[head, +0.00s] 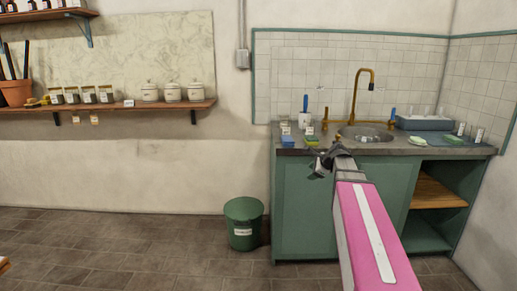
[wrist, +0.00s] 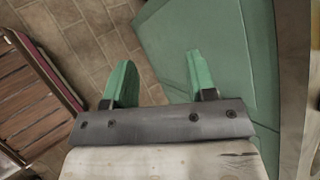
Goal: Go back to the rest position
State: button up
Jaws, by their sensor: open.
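My gripper (wrist: 160,85) is open and empty in the wrist view, with its two green fingers apart. Behind the fingers are brown floor tiles and a green panel. In the head view my pink arm reaches forward, and my gripper (head: 319,163) is at its far end in front of the sink counter's front edge. The fingers are small and dark there. Nothing is held between them.
The green sink counter (head: 303,215) stands ahead, with a basin, brass tap and sponges on top. A green bin (head: 243,222) stands on the floor left of it. A wall shelf (head: 110,110) holds jars. The floor (head: 120,255) at left is mostly clear.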

jog(key=s+a+f+n+g+h, duration=0.2)
jog(key=s+f+n+g, duration=0.1)
jog(key=s+f+n, duration=0.6)
jog(key=s+a+f+n+g+h, duration=0.3)
jog(key=s+f+n, duration=0.7)
jog(key=s+f, duration=0.4)
notch_tip(320, 180, down, 2)
jog(key=shift+s+a+f+n+g+h, duration=0.15)
jog(key=shift+s+n+g+h, duration=0.15)
jog(key=shift+g, duration=0.2)
